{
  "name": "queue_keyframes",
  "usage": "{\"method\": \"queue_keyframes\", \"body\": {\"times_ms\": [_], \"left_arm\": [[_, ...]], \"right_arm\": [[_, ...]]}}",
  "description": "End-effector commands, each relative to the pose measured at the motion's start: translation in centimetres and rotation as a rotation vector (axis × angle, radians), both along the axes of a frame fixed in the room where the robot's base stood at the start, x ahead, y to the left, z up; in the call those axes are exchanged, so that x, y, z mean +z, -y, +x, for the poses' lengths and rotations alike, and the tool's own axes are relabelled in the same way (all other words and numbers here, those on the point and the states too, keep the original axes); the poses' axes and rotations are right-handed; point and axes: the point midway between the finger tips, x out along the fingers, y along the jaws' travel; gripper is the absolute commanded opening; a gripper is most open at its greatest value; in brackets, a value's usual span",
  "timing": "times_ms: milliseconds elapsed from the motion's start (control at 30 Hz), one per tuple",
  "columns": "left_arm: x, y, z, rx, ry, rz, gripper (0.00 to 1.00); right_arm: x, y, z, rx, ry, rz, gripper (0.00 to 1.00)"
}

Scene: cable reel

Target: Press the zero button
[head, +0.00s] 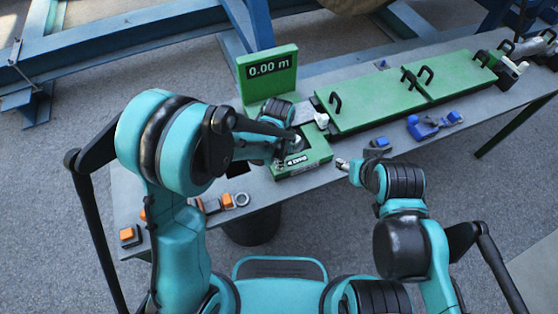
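The green measuring unit (311,164) stands on the grey bench, with a label that seems to read ZERO on its front. My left gripper (297,144) is over the unit's top, just behind the label, and hides the button there. I cannot tell whether it touches the button or whether its fingers are open.
Long green covers (365,99) with black handles lie right of the unit. Blue tools (424,127) lie on the bench (455,148) in front of them. Orange and grey pieces (130,236) and a ring (242,199) lie at the left front. A dark bin (250,228) stands below the bench.

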Motion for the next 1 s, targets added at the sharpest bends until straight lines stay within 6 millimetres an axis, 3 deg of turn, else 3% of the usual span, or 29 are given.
{"method": "queue_keyframes", "body": {"times_ms": [167,333,700,1000], "left_arm": [[1.3,0.2,-0.1,-0.001,-0.003,-0.001,0.00],[5.2,0.6,0.2,0.003,0.001,-0.001,0.00],[12.6,0.5,0.2,0.004,0.002,0.000,0.00],[14.3,0.5,0.2,0.004,0.003,0.000,0.00]], "right_arm": [[1.0,0.0,0.0,0.000,0.000,0.000,0.49],[3.8,0.0,0.0,0.000,0.000,0.000,0.49],[5.6,0.0,0.0,0.000,0.000,0.000,0.49],[5.9,0.0,0.0,0.000,0.000,0.000,0.49]]}}
